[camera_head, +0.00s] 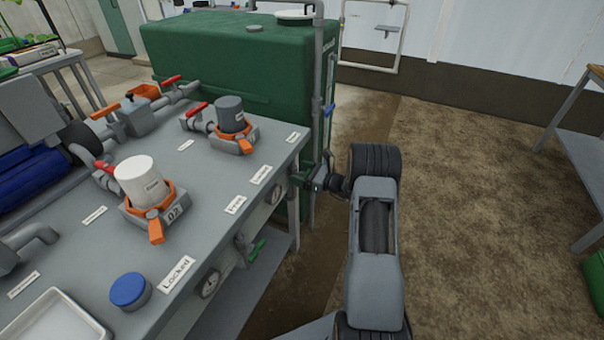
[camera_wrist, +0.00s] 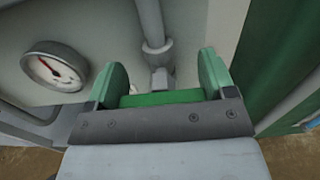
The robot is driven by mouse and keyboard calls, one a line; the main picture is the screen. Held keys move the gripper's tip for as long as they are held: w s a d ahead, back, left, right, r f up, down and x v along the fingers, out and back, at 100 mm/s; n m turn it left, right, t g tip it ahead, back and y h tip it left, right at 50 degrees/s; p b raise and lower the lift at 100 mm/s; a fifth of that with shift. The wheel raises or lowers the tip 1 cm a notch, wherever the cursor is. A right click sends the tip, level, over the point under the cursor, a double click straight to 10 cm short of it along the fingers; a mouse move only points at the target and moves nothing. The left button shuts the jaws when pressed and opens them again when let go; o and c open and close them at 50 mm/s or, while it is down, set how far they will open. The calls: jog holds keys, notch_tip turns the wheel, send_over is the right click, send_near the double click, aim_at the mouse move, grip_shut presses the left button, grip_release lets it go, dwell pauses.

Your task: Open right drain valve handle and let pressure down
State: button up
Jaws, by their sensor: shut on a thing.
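My gripper (camera_wrist: 163,72) is at the front right corner of the skid, with its two green-padded fingers on either side of a green valve handle (camera_wrist: 160,98). It is shut on this handle. The visible part of the handle lies crosswise to the grey drain pipe (camera_wrist: 152,22) above it. A pressure gauge (camera_wrist: 55,68) with a red needle is left of the gripper in the wrist view; its reading is too small to tell. In the head view my gripper (camera_head: 318,185) is small and the handle is mostly hidden by my wrist.
Another green valve handle (camera_head: 257,250) and another gauge (camera_head: 210,284) are on the skid front to the left. Filter housings, one white (camera_head: 140,180) and one grey (camera_head: 230,113), stand on the skid top. A green tank (camera_head: 240,60) stands behind.

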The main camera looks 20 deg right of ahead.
jog(key=shift+f, duration=0.1)
jog(key=n+b, duration=0.3)
jog(key=b, duration=0.1)
jog(key=n+b, duration=0.2)
jog(key=shift+s+a+f+n, duration=0.15)
jog(key=shift+f+n, duration=0.1)
jog(key=shift+n, duration=0.05)
jog(key=n+b, duration=0.2)
jog(key=b, duration=0.1)
jog(key=n+b, duration=0.2)
jog(key=b, duration=0.1)
jog(key=shift+s+a+f+n, duration=0.1)
jog(key=shift+f+n, duration=0.1)
jog(key=shift+n, duration=0.1)
jog(key=n+b, duration=0.4)
jog(key=b, duration=0.2)
jog(key=shift+f, duration=0.1)
jog(key=shift+n+b, duration=1.35)
jog(key=shift+n, duration=0.45)
jog(key=shift+r+n, duration=0.2)
jog(key=shift+n, duration=0.1)
jog(key=o, duration=0.9)
jog(key=shift+s, duration=0.1)
